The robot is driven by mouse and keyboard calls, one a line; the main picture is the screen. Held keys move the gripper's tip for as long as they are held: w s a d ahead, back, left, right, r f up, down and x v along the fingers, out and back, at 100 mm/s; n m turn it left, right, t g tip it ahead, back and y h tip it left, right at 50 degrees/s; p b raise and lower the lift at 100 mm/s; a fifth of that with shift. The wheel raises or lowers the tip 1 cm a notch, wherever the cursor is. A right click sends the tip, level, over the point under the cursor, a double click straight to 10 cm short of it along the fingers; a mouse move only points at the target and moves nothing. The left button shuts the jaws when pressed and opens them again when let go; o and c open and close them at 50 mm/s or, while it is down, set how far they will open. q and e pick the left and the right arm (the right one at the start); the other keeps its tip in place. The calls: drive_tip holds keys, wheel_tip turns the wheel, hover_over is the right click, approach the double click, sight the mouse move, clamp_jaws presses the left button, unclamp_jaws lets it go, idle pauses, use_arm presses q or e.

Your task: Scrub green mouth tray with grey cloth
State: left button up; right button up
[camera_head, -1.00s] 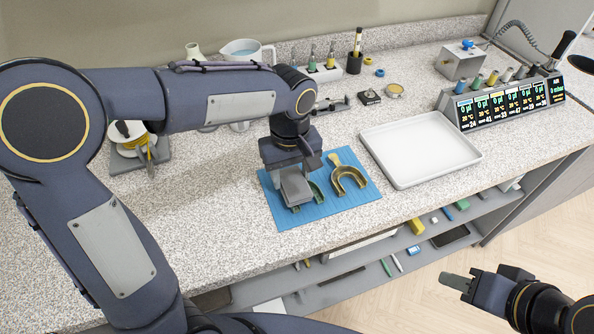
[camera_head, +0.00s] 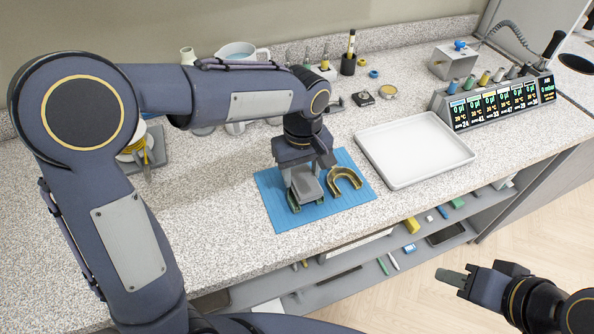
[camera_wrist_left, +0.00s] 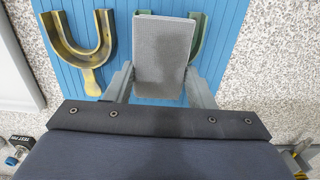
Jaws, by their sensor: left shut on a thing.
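My left gripper (camera_head: 304,182) is shut on the grey cloth (camera_wrist_left: 163,55), which looks like a flat grey pad, and holds it over the green mouth tray (camera_head: 293,203). The pad hides most of the green tray; a curved green edge shows beside the pad in the left wrist view (camera_wrist_left: 198,38). Whether pad and tray touch, I cannot tell. A yellow-brown U-shaped mouth tray (camera_head: 346,179) lies beside it on the blue ribbed mat (camera_head: 283,219). My right gripper (camera_head: 455,279) hangs beyond the counter's front edge, apart from these things; its finger gap is not clear.
An empty white tray (camera_head: 414,178) lies right of the mat. A display unit with several readouts (camera_head: 500,105) stands at the back right. A jug (camera_head: 238,50), small bottles and a dark holder (camera_head: 348,64) line the back. A shelf with small items runs below the counter.

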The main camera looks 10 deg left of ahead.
use_arm(q)
drive_tip(key=shift+s+a+r, duration=0.1)
drive_tip(key=shift+s+a, duration=0.25)
drive_tip(key=shift+a, duration=0.2)
drive_tip(key=shift+s+a+r, duration=0.1)
drive_tip(key=shift+s+a, duration=0.2)
drive_tip(key=shift+a, duration=0.25)
drive_tip(key=shift+w+d+f, duration=0.1)
drive_tip(key=shift+w+d, duration=0.4)
drive_tip(key=shift+d, duration=0.25)
drive_tip(key=shift+w+d+f, duration=0.1)
drive_tip(key=shift+w+d, duration=0.35)
drive_tip(key=shift+d, duration=0.3)
drive_tip(key=shift+s+a+r, duration=0.1)
drive_tip(key=shift+s+a, duration=0.4)
drive_tip(key=shift+a, duration=0.25)
drive_tip(key=shift+s+a, duration=0.5)
drive_tip(key=shift+a, duration=0.25)
